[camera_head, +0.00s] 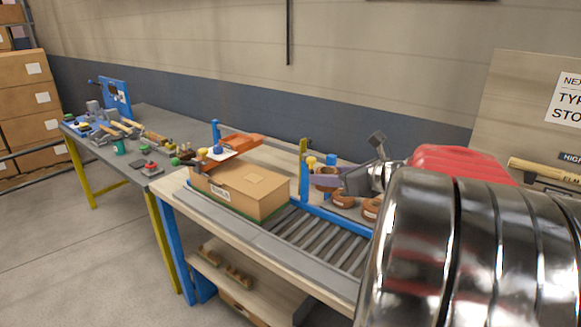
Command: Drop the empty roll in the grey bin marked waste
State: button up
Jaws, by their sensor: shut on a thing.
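My gripper (318,178) reaches left from the metal wrist, above the far side of the roller conveyor bench. Its lilac-grey fingers are shut on a small brown roll (327,186), which shows partly above and below them. I cannot tell from here whether the roll is empty. Other brown rolls (343,199) sit on the bench just below and to the right. No grey bin marked waste shows in this view.
A cardboard box (250,187) with an orange tool over it stands on the conveyor bench (235,228). A grey workbench (150,122) with many tools is at the left. My shiny arm blocks the right side. Floor at the lower left is clear.

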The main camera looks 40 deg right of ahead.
jog(key=w+a+f+n+g+y, duration=0.2)
jog(key=w+a+f+n+y, duration=0.1)
jog(key=a+f, duration=0.6)
jog(key=w+a+f+n+g+y, duration=0.1)
jog(key=w+a+f+n+y, duration=0.2)
jog(key=a+f, duration=0.6)
jog(key=w+a+f+n+g+y, duration=0.2)
jog(key=a+f, duration=0.7)
jog(key=f, duration=0.6)
jog(key=shift+w+f+n+g+y, duration=0.35)
jog(key=shift+w+n+y, duration=0.35)
jog(key=shift+n+y, duration=0.4)
jog(key=shift+d, duration=0.1)
